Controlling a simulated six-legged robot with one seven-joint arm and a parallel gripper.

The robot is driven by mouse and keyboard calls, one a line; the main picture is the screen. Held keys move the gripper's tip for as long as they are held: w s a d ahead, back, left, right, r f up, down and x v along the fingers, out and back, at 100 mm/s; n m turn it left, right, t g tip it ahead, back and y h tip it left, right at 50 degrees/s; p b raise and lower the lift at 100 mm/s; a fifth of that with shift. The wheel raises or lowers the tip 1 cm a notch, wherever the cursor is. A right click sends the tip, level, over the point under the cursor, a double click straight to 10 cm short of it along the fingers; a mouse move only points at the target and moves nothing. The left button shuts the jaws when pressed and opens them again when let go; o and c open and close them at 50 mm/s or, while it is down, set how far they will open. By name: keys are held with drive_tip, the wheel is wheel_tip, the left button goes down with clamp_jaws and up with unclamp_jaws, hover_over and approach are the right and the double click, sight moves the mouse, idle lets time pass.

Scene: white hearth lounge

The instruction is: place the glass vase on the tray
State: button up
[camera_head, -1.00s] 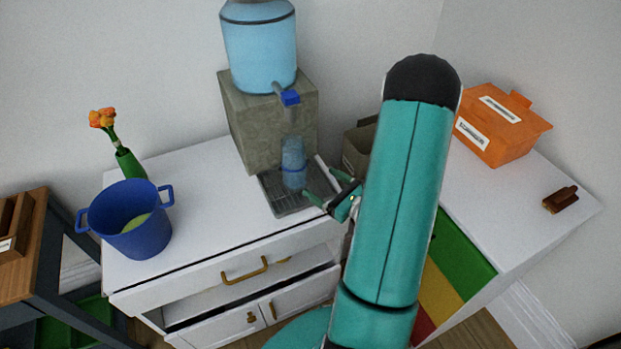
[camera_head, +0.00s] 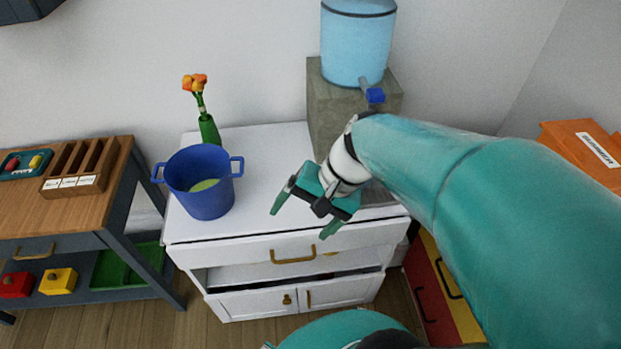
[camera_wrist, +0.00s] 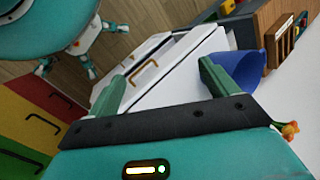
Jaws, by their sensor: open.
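A green vase (camera_head: 209,130) with orange flowers stands at the back left of the white cabinet, behind a blue pot; I cannot tell if it is glass. The flowers also show at the right edge of the wrist view (camera_wrist: 290,130). A dark drip tray (camera_head: 377,196) lies in front of the water dispenser, mostly hidden by my arm. The clear bluish vessel seen on it earlier is hidden now. My gripper (camera_head: 303,220) is open and empty above the cabinet's front edge, right of the pot. Its two fingers (camera_wrist: 162,75) are spread in the wrist view.
The blue two-handled pot (camera_head: 207,199) stands at the cabinet's left. The water dispenser (camera_head: 355,45) sits on a stone block (camera_head: 328,105). An orange box (camera_head: 583,150) is at right. A wooden side table (camera_head: 75,215) is at left. The white top (camera_head: 265,150) is clear behind my gripper.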

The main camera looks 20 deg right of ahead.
wheel_tip(320, 180, up, 8)
drive_tip(key=s+d+n+t+h, duration=0.1)
drive_tip(key=n+t+h, duration=0.3)
drive_tip(key=n+h, duration=0.1)
drive_tip(key=shift+s+d+n+h, duration=0.25)
drive_tip(key=shift+s+n+h, duration=0.05)
drive_tip(key=shift+n, duration=0.6)
